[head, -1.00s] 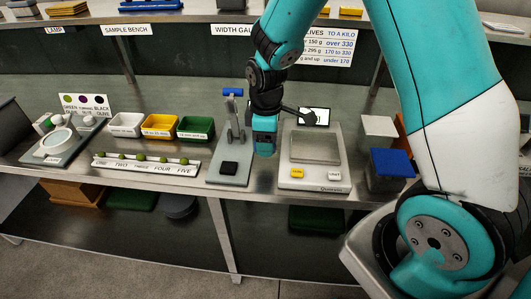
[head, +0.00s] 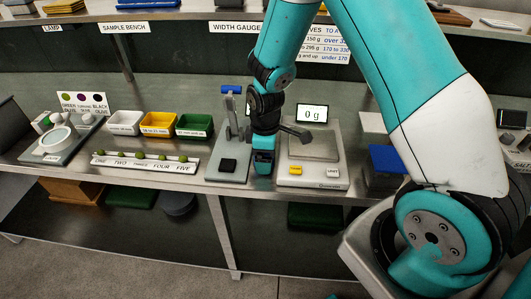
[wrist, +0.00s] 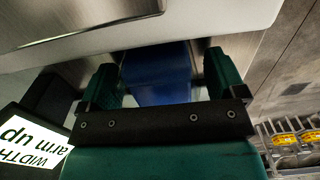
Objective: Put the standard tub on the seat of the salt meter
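My gripper (head: 263,170) points down at the bench between the width gauge and the scale. A blue block-shaped thing (wrist: 158,75) lies between its two green fingers in the wrist view, with narrow light gaps at both sides. The fingers look open around it. It may be the standard tub, but no label shows. In the head view it is mostly hidden by the gripper. I cannot pick out the salt meter for sure; a dark device with a screen (head: 512,118) stands at the far right, partly cut off.
The width gauge (head: 228,170) stands close left of my gripper. The scale (head: 332,182), reading 0 g, stands close right. A blue-topped box (head: 388,160) is right of it. White, yellow and green bins (head: 194,133) and an olive strip (head: 140,170) are left.

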